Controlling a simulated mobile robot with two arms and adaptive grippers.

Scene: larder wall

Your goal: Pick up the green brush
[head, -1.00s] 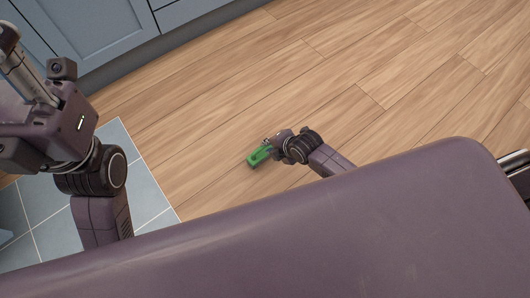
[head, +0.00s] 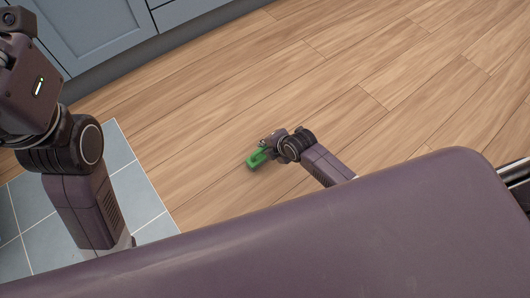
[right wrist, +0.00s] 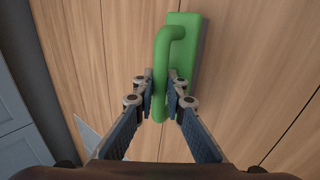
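The green brush (head: 257,159) lies on the wooden floor near the middle of the head view. In the right wrist view the brush (right wrist: 187,50) shows a long flat block with a curved loop handle. My right gripper (head: 265,147) is down at the brush. In the right wrist view its two fingers (right wrist: 160,85) stand on either side of the handle, closed in on it with hardly any gap. The brush looks still on or very near the floor. My left arm shows at the left of the head view, but its gripper is out of frame.
Blue-grey cabinets (head: 100,38) stand along the top left. Grey floor tiles (head: 135,190) lie at the left. The wooden floor (head: 370,90) around and beyond the brush is clear.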

